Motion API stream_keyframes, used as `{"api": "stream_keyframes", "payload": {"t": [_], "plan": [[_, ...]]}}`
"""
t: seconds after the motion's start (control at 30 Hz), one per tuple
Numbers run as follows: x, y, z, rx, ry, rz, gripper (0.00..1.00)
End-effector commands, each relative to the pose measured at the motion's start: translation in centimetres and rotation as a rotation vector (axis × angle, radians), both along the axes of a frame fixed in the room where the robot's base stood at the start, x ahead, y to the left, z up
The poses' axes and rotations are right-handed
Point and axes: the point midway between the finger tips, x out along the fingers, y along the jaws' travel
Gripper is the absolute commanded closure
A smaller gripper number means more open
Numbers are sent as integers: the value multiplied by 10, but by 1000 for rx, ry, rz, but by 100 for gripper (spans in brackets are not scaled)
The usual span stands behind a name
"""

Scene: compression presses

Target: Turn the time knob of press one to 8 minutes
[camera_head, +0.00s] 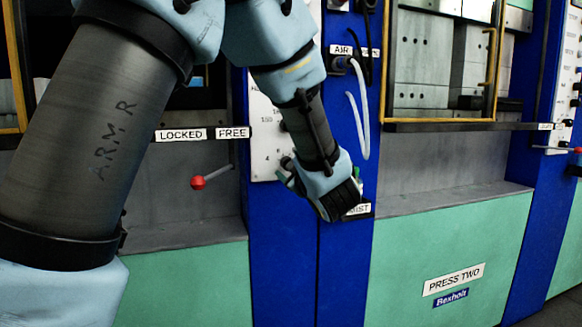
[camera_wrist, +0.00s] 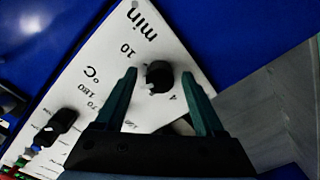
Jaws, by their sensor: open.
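The time knob (camera_wrist: 159,76) is a black round knob on a white panel (camera_wrist: 112,52), beside the printed "min", "10" and "4". My gripper (camera_wrist: 158,73) is open in the wrist view, with one dark green finger on each side of the knob. I cannot tell whether either finger touches it. The knob's exact setting is not readable. In the head view my gripper (camera_head: 288,170) is at the lower right of the white panel (camera_head: 262,120) on the blue column, and my arm hides the knob there. No "press one" label is visible.
A second black knob (camera_wrist: 57,126), near "°C", sits on the same panel, with coloured buttons (camera_wrist: 22,160) beyond it. A red-ended lever (camera_head: 198,182) sticks out left of the column. White hoses (camera_head: 360,110) hang right of my wrist. Press two (camera_head: 455,250) stands right.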

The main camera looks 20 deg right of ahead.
Motion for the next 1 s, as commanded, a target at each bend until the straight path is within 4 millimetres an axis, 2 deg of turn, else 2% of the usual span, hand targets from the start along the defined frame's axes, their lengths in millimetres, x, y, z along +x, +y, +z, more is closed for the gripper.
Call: {"api": "stream_keyframes", "payload": {"t": [0.17,0.27,0.5,0.7,0.83,1.0], "plan": [[-5,0,0,-1,0,-1,29],[-17,2,-1,-1,0,-1,29],[-65,7,-1,0,0,-4,29],[-95,11,0,-1,1,-2,29],[-105,12,0,-1,-1,-2,29],[-108,13,0,0,0,0,29]]}}
